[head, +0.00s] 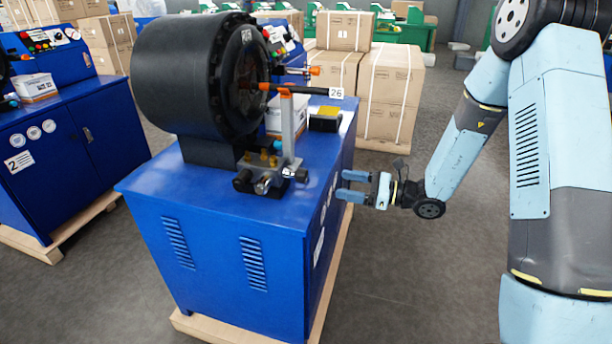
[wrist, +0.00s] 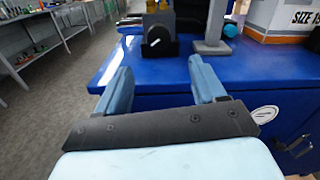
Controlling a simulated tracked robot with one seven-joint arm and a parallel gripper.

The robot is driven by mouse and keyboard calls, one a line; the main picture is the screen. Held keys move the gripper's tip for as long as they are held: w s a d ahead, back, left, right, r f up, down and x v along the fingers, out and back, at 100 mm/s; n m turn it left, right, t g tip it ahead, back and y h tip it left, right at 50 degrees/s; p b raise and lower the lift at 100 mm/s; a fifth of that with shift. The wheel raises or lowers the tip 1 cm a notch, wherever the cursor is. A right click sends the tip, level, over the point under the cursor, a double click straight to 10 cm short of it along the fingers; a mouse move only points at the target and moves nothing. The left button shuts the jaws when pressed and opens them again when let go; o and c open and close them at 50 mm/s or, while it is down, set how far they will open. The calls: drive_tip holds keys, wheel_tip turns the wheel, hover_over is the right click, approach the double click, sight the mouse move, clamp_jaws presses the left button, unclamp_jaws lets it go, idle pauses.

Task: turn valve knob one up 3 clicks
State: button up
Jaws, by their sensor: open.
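The blue crimper cabinet (head: 225,230) carries a small brass valve block (head: 262,160) with black knobs at its front edge. One dark knob (head: 243,181) is at the left, one with a light face (head: 265,184) in the middle and another (head: 301,175) at the right. I cannot tell which is knob one. My gripper (head: 341,186) is open and empty, to the right of the cabinet and apart from the knobs. In the wrist view, a black knob with a white pointer (wrist: 156,43) shows beyond and between the open fingers (wrist: 160,68).
The big black crimper head (head: 195,75) stands on the cabinet, with a grey post (head: 291,125) and a "26" tag (head: 336,93) beside the valves. Cardboard boxes (head: 390,90) are stacked behind. Another blue machine (head: 70,130) stands left.

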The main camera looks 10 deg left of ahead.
sight(307, 178)
drive_tip(key=a, duration=0.8)
drive_tip(key=w+a, duration=0.1)
drive_tip(key=a, duration=0.3)
drive_tip(key=shift+a, duration=0.35)
drive_tip(key=shift+c, duration=0.4)
drive_tip(key=c, duration=0.9)
drive_tip(key=shift+d, duration=0.1)
drive_tip(key=shift+c, duration=0.3)
